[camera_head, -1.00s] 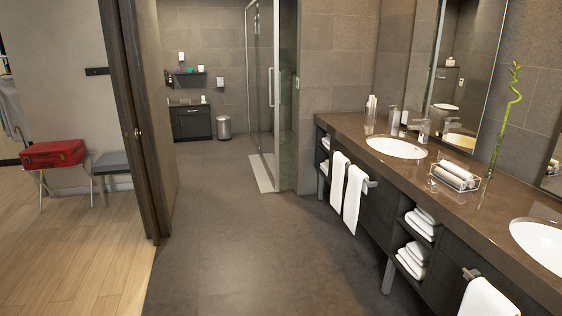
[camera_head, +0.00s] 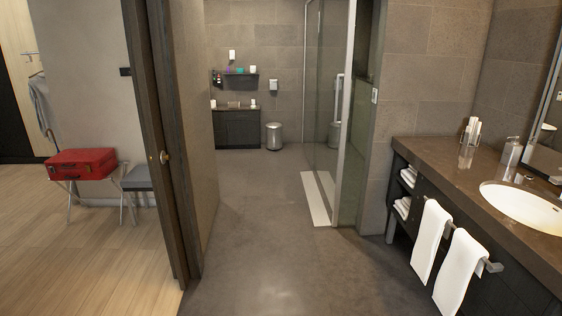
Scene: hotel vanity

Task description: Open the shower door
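The glass shower door (camera_head: 330,110) stands ahead of me, right of the middle of the head view, in a metal frame. A vertical metal handle (camera_head: 338,97) is on it. The door is seen at a steep angle, and I cannot tell whether it is fully shut. A pale threshold strip (camera_head: 314,199) lies on the floor along its foot. Neither of my grippers is in view.
A vanity counter (camera_head: 458,172) with a sink and hanging white towels (camera_head: 430,240) runs along the right. A wooden door edge (camera_head: 155,150) stands at left, with a red suitcase (camera_head: 80,164) beyond. A bin (camera_head: 273,136) is at the back. The middle floor is clear.

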